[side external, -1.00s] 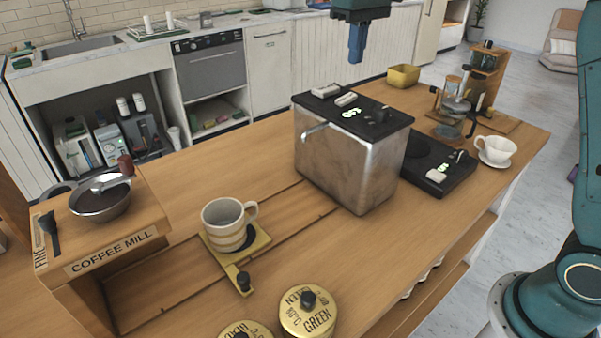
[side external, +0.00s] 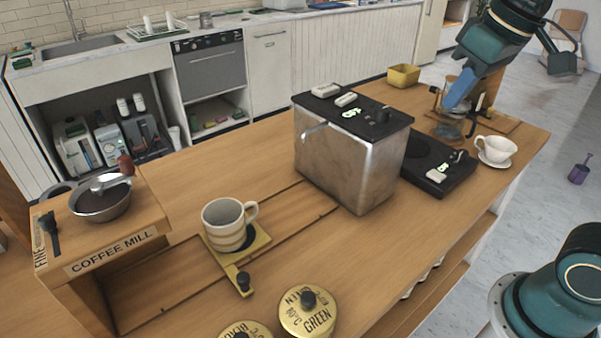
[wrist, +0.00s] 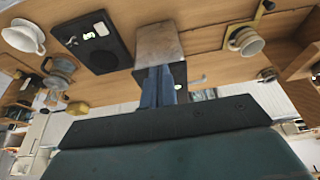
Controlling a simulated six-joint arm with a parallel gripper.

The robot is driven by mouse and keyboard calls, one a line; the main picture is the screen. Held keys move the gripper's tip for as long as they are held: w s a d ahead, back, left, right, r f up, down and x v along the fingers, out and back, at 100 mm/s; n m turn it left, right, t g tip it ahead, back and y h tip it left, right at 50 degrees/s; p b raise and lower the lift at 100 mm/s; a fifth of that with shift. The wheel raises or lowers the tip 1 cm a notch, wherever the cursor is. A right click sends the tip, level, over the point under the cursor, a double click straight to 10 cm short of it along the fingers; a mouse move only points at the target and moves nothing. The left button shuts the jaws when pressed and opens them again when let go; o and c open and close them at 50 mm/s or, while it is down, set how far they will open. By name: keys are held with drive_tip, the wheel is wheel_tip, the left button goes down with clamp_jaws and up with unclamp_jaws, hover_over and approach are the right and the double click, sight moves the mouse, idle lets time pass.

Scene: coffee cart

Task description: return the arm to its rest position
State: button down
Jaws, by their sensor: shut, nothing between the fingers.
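My gripper (side external: 459,90) is at the upper right of the side external view, tilted down and to the left. Its blue fingers are shut and empty. They appear in front of the coffee stand at the counter's far end; I cannot tell the exact gap, but nothing is held. In the wrist view, my closed fingers (wrist: 158,86) point toward the metal boiler box (wrist: 157,42), which is some distance away. My teal arm fills the bottom of that view.
The boiler box (side external: 345,165) stands mid-counter, with a black scale (side external: 440,180) and white cup (side external: 494,149) to its right. A yellow bin (side external: 403,76) stands behind. The air above the counter's left is clear.

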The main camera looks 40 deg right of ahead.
drive_tip(key=s+f+t, duration=0.1)
drive_tip(key=s+f, duration=0.5)
drive_tip(key=s, duration=0.2)
drive_tip(key=shift+s+f+t, duration=0.25)
drive_tip(key=shift+t, duration=0.05)
idle(0.6)
